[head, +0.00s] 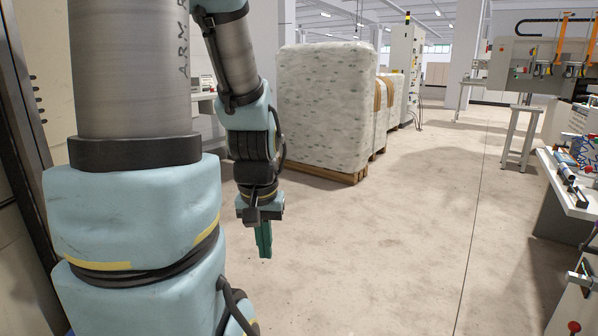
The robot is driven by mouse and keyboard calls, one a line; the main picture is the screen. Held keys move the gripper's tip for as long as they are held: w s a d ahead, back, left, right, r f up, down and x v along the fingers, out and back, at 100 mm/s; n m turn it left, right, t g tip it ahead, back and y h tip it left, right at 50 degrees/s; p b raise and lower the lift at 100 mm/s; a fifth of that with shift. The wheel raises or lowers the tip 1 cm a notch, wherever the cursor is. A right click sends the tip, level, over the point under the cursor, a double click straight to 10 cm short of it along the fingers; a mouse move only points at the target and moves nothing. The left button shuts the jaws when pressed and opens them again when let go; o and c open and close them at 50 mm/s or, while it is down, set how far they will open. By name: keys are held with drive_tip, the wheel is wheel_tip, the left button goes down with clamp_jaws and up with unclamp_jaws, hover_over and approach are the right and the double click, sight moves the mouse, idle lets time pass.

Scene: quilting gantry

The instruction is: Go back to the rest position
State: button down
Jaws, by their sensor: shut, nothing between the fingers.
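My gripper (264,240) shows in the head view, left of the middle, at the end of my light blue and grey arm. It points down over the bare floor. Its green fingers are together with nothing between them. It touches nothing that I can see.
A tall wrapped pallet load (326,105) stands behind my gripper on a wooden pallet (345,175), with more loads behind it. A grey cabinet (405,70) stands farther back. A workbench (570,185) with tools is at the right edge. The floor (400,240) between is clear.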

wheel_tip(320, 180, up, 21)
drive_tip(key=p, duration=1.9)
drive_tip(key=shift+r, duration=0.2)
